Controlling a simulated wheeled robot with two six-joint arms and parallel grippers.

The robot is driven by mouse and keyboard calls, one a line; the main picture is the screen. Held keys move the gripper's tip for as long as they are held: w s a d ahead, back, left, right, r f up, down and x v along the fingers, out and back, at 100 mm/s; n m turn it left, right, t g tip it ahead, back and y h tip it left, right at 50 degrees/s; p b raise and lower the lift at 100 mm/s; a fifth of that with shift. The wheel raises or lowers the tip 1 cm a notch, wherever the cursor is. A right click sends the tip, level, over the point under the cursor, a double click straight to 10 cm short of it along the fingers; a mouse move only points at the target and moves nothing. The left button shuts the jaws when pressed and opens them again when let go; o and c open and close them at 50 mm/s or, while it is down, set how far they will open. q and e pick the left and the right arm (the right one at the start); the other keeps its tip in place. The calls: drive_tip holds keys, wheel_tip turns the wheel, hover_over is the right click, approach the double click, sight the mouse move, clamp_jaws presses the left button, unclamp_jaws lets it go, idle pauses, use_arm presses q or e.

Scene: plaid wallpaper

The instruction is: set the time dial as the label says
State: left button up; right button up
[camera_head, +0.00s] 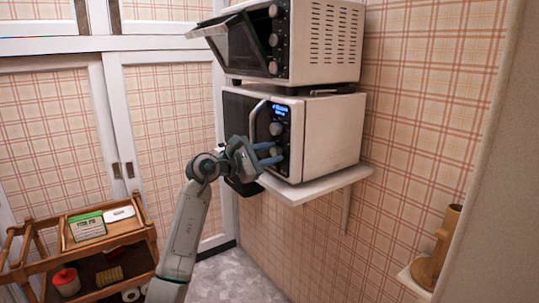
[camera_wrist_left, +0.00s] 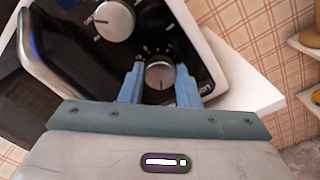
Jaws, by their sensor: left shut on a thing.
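The white microwave (camera_head: 327,128) with a dark front stands on a wall shelf and has a lit blue display (camera_head: 281,111). Its upper dial (camera_wrist_left: 114,19) is a silver knob with its mark to the left. My left gripper (camera_head: 274,154) is shut on the lower dial (camera_wrist_left: 159,74), with one blue finger on each side of the knob. The lower dial's mark points down in the left wrist view. A green-and-white labelled box (camera_head: 88,228) lies on the wooden cart; its print is too small to read. My right gripper is not in view.
A toaster oven (camera_head: 322,42) with its door open sits above the microwave. The white shelf (camera_head: 318,186) juts out below. The wooden cart (camera_head: 147,232) at lower left holds a white item and a red-lidded jar (camera_head: 66,281). White-framed sliding doors stand behind.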

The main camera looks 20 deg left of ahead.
use_arm(q)
drive_tip(key=o, duration=1)
drive_tip(key=shift+f, duration=0.1)
drive_tip(key=shift+c, duration=0.2)
drive_tip(key=shift+s+a, duration=0.3)
drive_tip(key=shift+s, duration=0.05)
drive_tip(key=b+v, duration=0.2)
drive_tip(key=v, duration=0.7)
drive_tip(key=shift+s+a, duration=0.25)
drive_tip(key=shift+s, duration=0.1)
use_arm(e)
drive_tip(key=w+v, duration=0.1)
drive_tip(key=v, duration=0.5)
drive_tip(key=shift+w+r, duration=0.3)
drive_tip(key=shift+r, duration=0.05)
